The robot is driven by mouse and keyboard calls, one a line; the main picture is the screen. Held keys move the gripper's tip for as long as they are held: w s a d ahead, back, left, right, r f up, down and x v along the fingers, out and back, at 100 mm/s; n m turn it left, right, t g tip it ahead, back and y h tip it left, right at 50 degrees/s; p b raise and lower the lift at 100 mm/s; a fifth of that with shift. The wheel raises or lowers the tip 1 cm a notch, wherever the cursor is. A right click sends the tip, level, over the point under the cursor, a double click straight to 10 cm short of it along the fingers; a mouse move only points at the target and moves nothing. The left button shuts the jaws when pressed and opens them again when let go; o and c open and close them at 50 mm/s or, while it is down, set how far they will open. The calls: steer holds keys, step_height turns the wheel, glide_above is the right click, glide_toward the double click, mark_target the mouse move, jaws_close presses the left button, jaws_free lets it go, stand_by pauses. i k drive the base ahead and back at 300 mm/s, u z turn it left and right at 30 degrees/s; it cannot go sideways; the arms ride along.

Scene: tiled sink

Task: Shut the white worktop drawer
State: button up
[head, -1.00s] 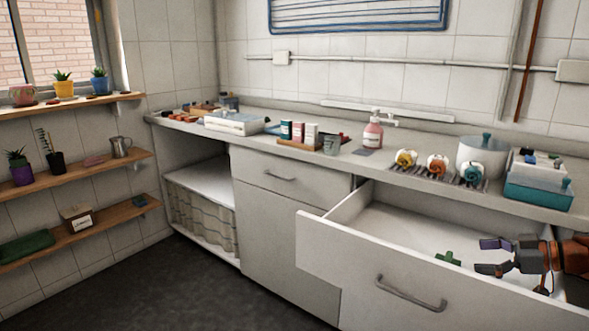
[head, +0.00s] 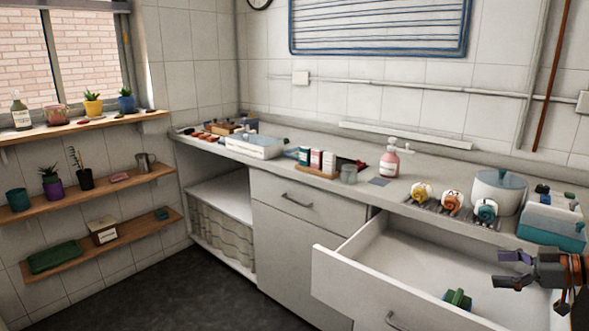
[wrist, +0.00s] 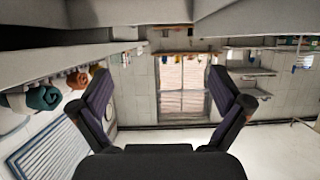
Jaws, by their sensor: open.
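The white worktop drawer (head: 345,277) is pulled far out from under the worktop, at the lower right of the head view. Its curved metal handle (head: 396,321) shows on the front near the bottom edge. A green object (head: 457,299) lies on the drawer floor. My gripper (head: 508,269) is at the right, over the drawer's interior and behind its front panel, with its fingers pointing left. It is open with nothing between the fingers. The fingers (wrist: 161,95) are spread wide in the wrist view. I cannot tell whether the gripper touches the drawer.
On the worktop above the drawer stand a white pot (head: 498,193), a rack with rolled cloths (head: 452,202), a teal and white box (head: 552,220) and a pink soap bottle (head: 390,160). A closed drawer (head: 308,205) is to the left. The dark floor (head: 150,290) is clear.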

mark_target(395, 274)
steer(key=k, duration=1)
steer(key=z, duration=0.05)
